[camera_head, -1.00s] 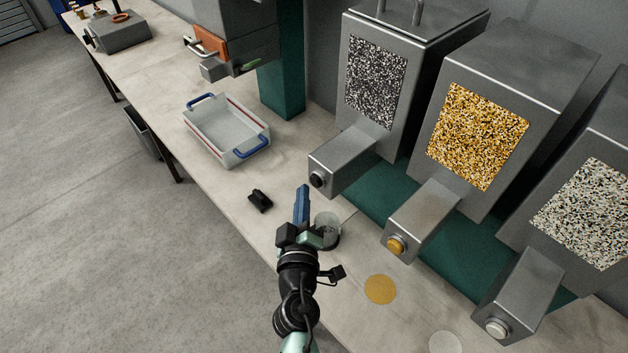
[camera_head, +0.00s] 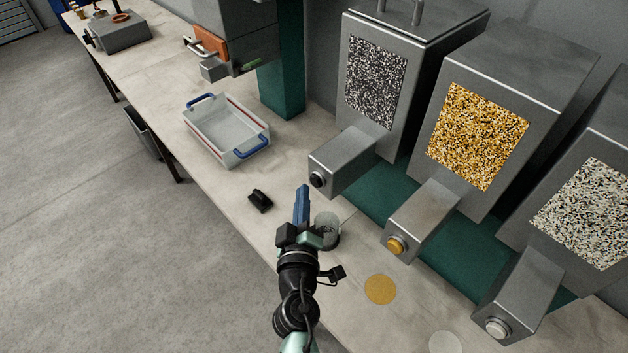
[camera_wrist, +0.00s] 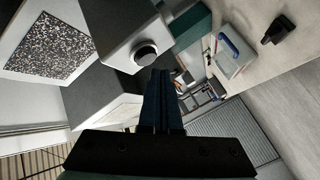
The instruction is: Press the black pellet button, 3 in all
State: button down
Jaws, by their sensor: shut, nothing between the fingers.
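The black pellet button (camera_head: 318,180) sits on the front end of the left dispenser's grey spout, below a window of black and white pellets (camera_head: 375,82). In the wrist view the black button (camera_wrist: 145,55) shows just above and left of my fingertips. My gripper (camera_head: 302,190) is shut and empty, its blue fingers pointing toward the back of the bench. In the head view its tips appear a little below and left of the button, with a visible gap. A clear cup (camera_head: 327,230) stands on the bench beside my gripper, partly hidden by it.
A yellow-button dispenser (camera_head: 396,246) and a white-button dispenser (camera_head: 498,327) stand to the right. A yellow disc (camera_head: 380,289) and a pale disc (camera_head: 445,343) lie on the bench. A white tray with blue handles (camera_head: 228,135) and a small black object (camera_head: 260,201) are at left.

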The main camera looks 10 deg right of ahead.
dwell(0.3)
jog(key=shift+w+d, duration=0.3)
jog(key=shift+d, duration=0.05)
jog(key=shift+w+d, duration=0.3)
jog(key=shift+d, duration=0.15)
dwell(1.0)
jog(key=shift+s+a, duration=0.6)
jog(key=shift+a, duration=0.2)
jog(key=s+a+b, duration=0.1)
jog(key=a, duration=0.1)
jog(key=s+a+b, duration=0.1)
jog(key=s+a, duration=0.1)
jog(key=shift+b, duration=0.3)
